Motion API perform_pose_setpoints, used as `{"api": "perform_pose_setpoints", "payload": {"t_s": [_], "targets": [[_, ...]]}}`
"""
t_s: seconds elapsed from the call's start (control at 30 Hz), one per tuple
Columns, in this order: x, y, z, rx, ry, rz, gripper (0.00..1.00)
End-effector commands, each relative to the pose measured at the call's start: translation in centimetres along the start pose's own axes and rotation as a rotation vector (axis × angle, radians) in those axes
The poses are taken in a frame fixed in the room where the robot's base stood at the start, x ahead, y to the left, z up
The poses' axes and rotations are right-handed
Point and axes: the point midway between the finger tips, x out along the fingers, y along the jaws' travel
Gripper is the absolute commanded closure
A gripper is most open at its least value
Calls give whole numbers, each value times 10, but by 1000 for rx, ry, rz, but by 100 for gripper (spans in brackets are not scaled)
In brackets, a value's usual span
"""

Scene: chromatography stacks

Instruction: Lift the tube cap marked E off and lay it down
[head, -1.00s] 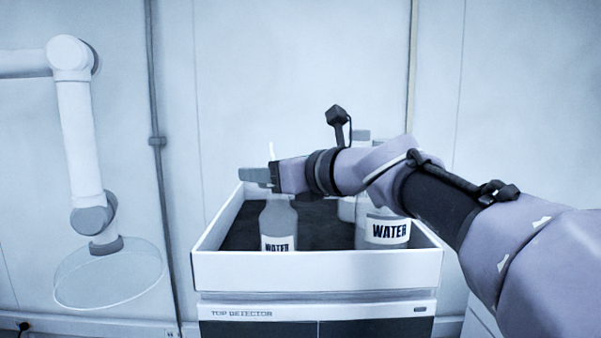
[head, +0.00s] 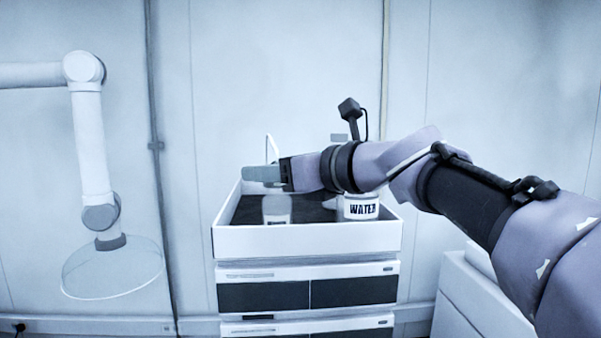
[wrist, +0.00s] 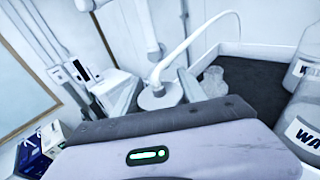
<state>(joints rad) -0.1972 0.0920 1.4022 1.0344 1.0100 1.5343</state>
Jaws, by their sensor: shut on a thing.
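My gripper (head: 265,174) is shut, held level above the left part of the white tray (head: 300,240). In the wrist view a round white cap (wrist: 158,96) with a curved white tube (wrist: 200,35) shows just beyond the gripper housing; it looks held in the jaws, though the grip itself is hidden. The tube (head: 271,146) also rises behind the gripper in the head view. No letter E is readable. A bottle (head: 277,208) stands in the tray below the gripper, apart from it.
A second bottle labelled WATER (head: 362,207) stands right of it, under my arm. The tray tops a stack of drawer units (head: 262,295). A white jointed extraction arm with a clear hood (head: 112,272) hangs at left. Small clear glassware (wrist: 214,78) shows in the wrist view.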

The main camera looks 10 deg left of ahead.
Motion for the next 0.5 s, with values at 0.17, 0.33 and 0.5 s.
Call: {"api": "perform_pose_setpoints", "payload": {"t_s": [0.17, 0.33, 0.5], "targets": [[-1, 0, 6, 0, -1, 0, 93], [-1, 0, 7, 0, -1, 0, 93], [-2, 0, 12, -1, -2, 0, 93]]}}
